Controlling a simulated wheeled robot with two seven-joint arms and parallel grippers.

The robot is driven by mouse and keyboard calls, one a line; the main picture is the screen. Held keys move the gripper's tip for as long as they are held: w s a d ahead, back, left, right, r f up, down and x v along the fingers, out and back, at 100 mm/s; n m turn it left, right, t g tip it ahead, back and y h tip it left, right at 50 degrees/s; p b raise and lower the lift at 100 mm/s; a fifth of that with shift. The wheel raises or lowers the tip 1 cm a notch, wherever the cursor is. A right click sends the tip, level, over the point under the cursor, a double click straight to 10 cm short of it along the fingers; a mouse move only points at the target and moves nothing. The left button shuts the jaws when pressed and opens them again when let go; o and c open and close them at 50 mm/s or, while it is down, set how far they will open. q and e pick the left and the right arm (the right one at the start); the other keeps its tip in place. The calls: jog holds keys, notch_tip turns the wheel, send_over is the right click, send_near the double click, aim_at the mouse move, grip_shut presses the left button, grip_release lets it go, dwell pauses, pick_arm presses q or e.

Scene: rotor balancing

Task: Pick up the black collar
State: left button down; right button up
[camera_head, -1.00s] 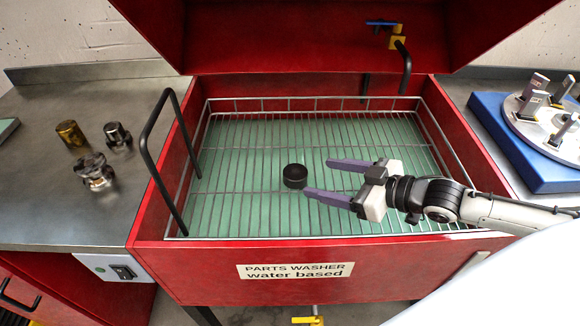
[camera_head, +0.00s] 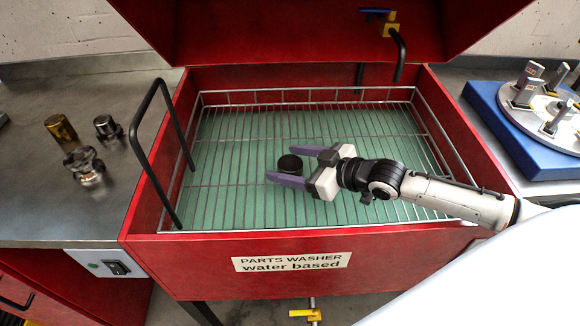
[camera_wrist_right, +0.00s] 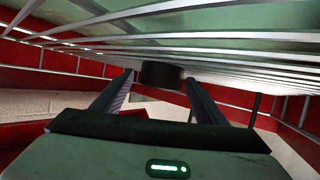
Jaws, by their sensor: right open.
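The black collar (camera_head: 290,164) is a short dark ring on the wire rack inside the red parts washer. In the head view it lies between the two purple fingers of my right gripper (camera_head: 288,165). The gripper is open around it. In the right wrist view the collar (camera_wrist_right: 160,75) shows between and near the tips of the two fingers (camera_wrist_right: 158,88), with a visible gap to the fingers on each side. My left gripper is not in view.
The wire basket (camera_head: 240,222) has raised wire walls, inside the red washer tub (camera_head: 180,262). A black bent handle (camera_head: 140,130) stands at its left. Metal parts (camera_head: 84,165) stand on the left bench. A blue base (camera_head: 520,135) with a round plate is at right.

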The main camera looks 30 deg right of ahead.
jog(key=shift+w+a, duration=0.1)
jog(key=shift+w, duration=0.05)
jog(key=c, duration=1.3)
jog(key=shift+r, duration=0.1)
jog(key=shift+c, duration=1)
